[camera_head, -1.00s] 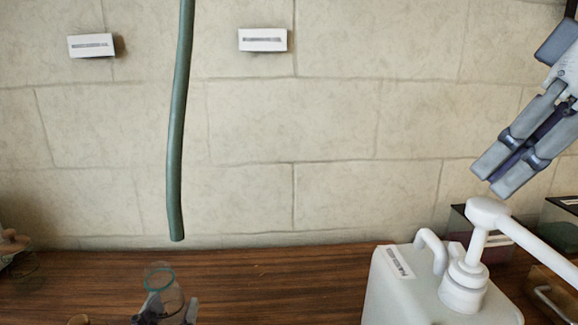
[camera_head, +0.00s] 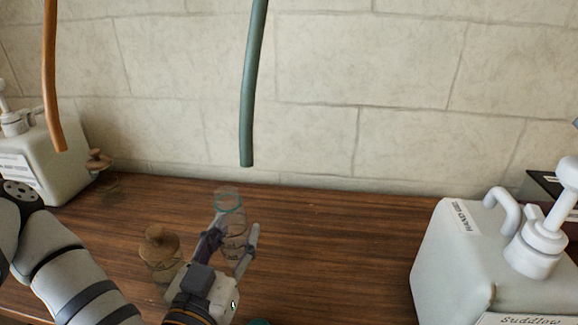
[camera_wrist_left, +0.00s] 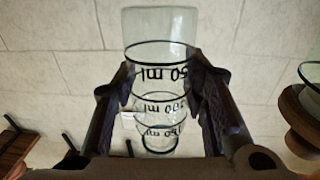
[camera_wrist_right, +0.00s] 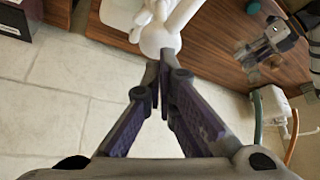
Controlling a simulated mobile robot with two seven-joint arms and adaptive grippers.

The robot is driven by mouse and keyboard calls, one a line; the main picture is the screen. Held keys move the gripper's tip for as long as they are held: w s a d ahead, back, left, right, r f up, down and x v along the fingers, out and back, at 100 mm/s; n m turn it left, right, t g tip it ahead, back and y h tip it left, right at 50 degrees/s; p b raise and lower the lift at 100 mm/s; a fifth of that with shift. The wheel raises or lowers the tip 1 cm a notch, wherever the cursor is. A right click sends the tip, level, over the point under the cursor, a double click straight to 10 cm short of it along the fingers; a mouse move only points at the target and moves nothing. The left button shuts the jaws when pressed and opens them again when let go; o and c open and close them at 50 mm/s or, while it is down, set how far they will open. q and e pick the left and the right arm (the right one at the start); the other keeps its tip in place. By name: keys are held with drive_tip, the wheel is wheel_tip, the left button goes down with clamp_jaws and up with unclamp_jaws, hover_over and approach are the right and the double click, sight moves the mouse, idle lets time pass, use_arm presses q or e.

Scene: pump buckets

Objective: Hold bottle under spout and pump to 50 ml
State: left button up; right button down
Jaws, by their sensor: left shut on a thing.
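A clear glass bottle (camera_head: 229,203) with a green rim stands upright between the fingers of my left gripper (camera_head: 236,232), over the wooden table. In the left wrist view the bottle (camera_wrist_left: 160,82) shows black volume rings, one reading 50 ml; it looks empty.
A green hose (camera_head: 250,90) and an orange hose (camera_head: 51,85) hang above the table (camera_head: 330,255). Another white container (camera_head: 50,160) stands far left. The middle of the table is clear.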

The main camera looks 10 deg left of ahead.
use_arm(q)
drive_tip(key=s+d+r+m+g+h, duration=0.25)
drive_tip(key=d+m+g+h, duration=0.2)
drive_tip(key=d+h, duration=0.4)
drive_tip(key=s+d+r+m+g+h, duration=0.1)
drive_tip(key=s+d+m+g+h, duration=0.4)
drive_tip(key=d, duration=0.6)
drive_tip(key=s+d+f+m+g+h, duration=0.1)
drive_tip(key=s+d+m+g+h, duration=0.1)
drive_tip(key=s+d+m+g, duration=0.3)
drive_tip(key=s+d+m+g+h, duration=0.3)
drive_tip(key=s+m+g, duration=0.15)
drive_tip(key=s, duration=0.35)
drive_tip(key=w+d+r, duration=0.1)
drive_tip(key=d, duration=1.1)
drive_tip(key=shift+n, duration=0.3)
drive_tip(key=shift+y, duration=0.25)
use_arm(e)
drive_tip(key=shift+f, duration=2.75)
use_arm(q)
drive_tip(key=shift+o, duration=0.2)
use_arm(e)
drive_tip(key=shift+r, duration=2.7)
drive_tip(key=shift+f, duration=0.15)
